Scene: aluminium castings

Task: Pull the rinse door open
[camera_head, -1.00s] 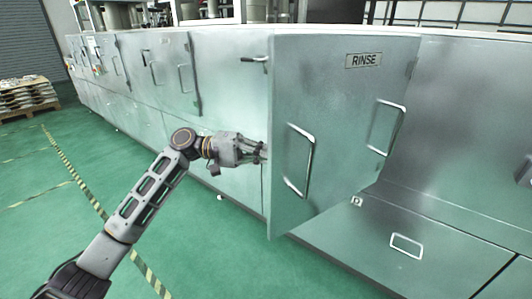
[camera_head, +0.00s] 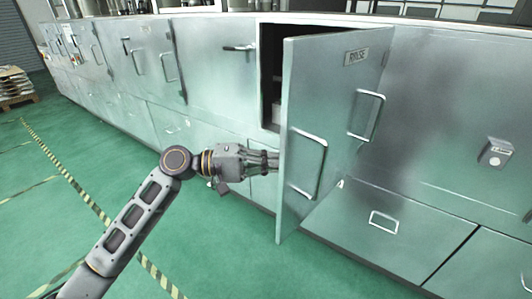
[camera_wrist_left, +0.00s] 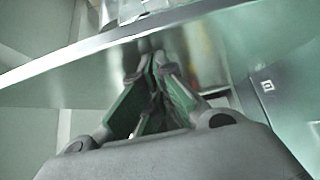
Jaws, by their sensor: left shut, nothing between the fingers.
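The rinse door (camera_head: 335,115) is a grey metal door with a RINSE label and two pale bar handles. In the head view it stands ajar, swung out from the cabinet front with its free edge toward me. A dark opening (camera_head: 272,75) shows behind it on the left. My left gripper (camera_head: 276,161) is shut and empty, its fingertips at the door's free edge on the opening side. In the left wrist view the closed fingers (camera_wrist_left: 150,70) reach the door panel (camera_wrist_left: 120,60); whether they touch it is unclear. My right gripper is not in view.
A long row of metal cabinets (camera_head: 215,60) with other handled doors runs to the left. A lower panel (camera_head: 390,225) with a handle lies under the rinse door. A small box (camera_head: 495,152) is on the front at right. The green floor (camera_head: 60,210) is clear at left.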

